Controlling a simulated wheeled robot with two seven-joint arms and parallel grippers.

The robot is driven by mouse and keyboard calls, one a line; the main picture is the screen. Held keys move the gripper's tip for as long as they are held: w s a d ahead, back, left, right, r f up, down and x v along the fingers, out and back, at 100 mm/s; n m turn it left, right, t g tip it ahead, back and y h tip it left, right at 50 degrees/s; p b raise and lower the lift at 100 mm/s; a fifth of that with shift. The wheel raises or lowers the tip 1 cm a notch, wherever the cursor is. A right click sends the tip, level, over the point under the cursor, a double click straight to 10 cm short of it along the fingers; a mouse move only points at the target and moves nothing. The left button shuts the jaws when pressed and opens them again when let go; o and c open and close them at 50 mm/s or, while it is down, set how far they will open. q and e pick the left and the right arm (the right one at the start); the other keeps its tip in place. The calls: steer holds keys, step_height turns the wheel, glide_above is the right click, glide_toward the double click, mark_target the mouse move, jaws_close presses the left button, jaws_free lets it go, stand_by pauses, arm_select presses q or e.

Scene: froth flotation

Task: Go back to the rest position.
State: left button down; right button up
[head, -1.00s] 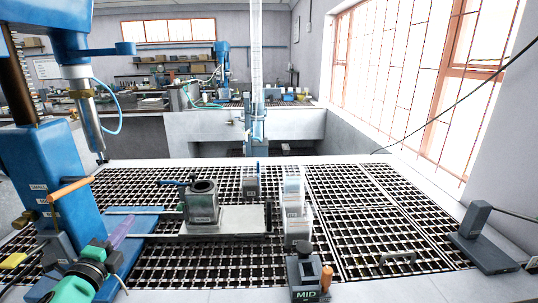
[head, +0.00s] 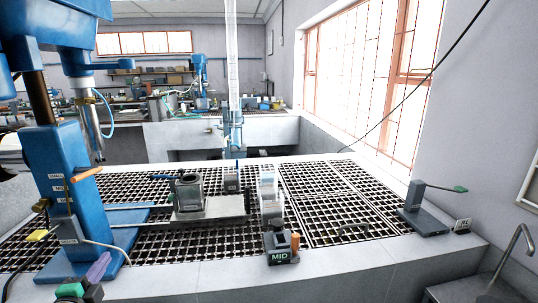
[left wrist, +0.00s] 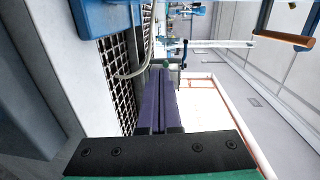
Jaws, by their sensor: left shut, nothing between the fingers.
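My left gripper (head: 99,266) is at the bottom left edge of the head view, mostly cut off, with purple fingers and a green and black body. In the left wrist view its purple fingers (left wrist: 160,100) lie together, with nothing between them. It is in front of the base of the blue flotation machine (head: 73,200) and holds nothing. My right gripper is in neither view.
A grey metal pot (head: 189,194) stands on a plate over the black grating. A block marked MID (head: 281,249) is at the bench's front edge. A lever stand (head: 424,215) is at the right.

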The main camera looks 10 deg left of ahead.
arm_select(q)
steer(key=d+f+n+g, duration=0.1)
steer(key=f, duration=0.1)
steer(key=d+f+n+g, duration=0.1)
steer(key=f+n, duration=0.1)
steer(key=f, duration=0.1)
steer(key=s+d+f+n+g, duration=0.1)
steer(key=f, duration=0.1)
steer(key=shift+d+f+n+g, duration=0.15)
steer(key=shift+f+n+g, duration=0.15)
steer(key=shift+f+n, duration=0.1)
steer(key=s+d+f+n+g+h, duration=0.35)
steer(key=s+d+f, duration=0.25)
steer(key=d, duration=0.5)
steer(key=s+d+f+n+g+h, duration=0.3)
steer(key=s+d+f+g, duration=0.25)
steer(key=d, duration=0.45)
step_height(320, 180, down, 22)
steer(key=s+f, duration=0.1)
steer(key=s, duration=0.1)
steer(key=s+a+f+g, duration=0.2)
steer(key=s+a+f, duration=0.1)
steer(key=s+f, duration=1.2)
steer(key=shift+s, duration=0.85)
